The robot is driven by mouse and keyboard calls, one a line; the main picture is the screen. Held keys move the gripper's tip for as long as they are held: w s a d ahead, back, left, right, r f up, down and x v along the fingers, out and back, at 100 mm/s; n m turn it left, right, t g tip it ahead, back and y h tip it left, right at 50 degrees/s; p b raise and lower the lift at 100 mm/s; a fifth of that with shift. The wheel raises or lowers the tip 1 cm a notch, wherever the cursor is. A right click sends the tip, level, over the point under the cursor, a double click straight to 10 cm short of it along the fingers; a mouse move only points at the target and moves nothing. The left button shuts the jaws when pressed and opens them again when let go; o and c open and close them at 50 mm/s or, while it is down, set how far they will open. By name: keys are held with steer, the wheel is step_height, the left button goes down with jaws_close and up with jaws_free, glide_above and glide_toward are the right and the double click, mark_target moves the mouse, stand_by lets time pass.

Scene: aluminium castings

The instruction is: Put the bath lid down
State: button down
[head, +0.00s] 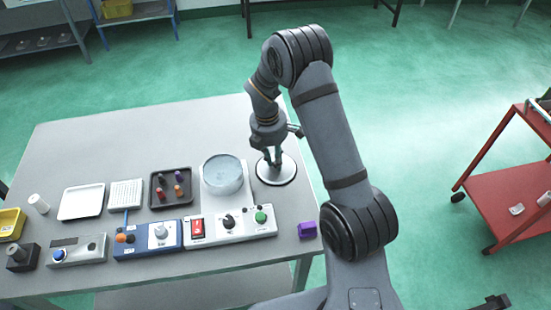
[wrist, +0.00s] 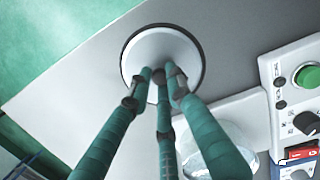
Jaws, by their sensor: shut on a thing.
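The bath lid (head: 264,175) is a round white disc with a dark rim, also in the wrist view (wrist: 150,48). It is level over the grey table's right part, just right of the bath and apart from it. I cannot tell whether it touches the table. The bath (head: 222,176) is an uncovered round vessel with a clear wall and bluish contents, partly behind my fingers in the wrist view (wrist: 232,140). My gripper (head: 276,161) points down over the lid's middle, shut on its grip, which the fingers (wrist: 163,76) mostly hide.
A control box (head: 245,228) with red, black and green controls stands in front of the bath. A dark tray (head: 158,200) of small coloured pieces lies left of it. A purple block (head: 307,229) sits at the table's right front corner. The table's back (head: 130,140) is clear.

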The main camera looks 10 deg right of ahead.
mark_target(271, 169)
steer(key=shift+f, duration=0.2)
steer(key=c, duration=1.7)
jaws_free()
steer(key=shift+r, duration=0.1)
steer(key=shift+o, duration=0.4)
step_height(271, 169, up, 12)
steer(key=a, duration=0.1)
steer(key=shift+s+a, duration=0.15)
steer(key=shift+a, duration=0.05)
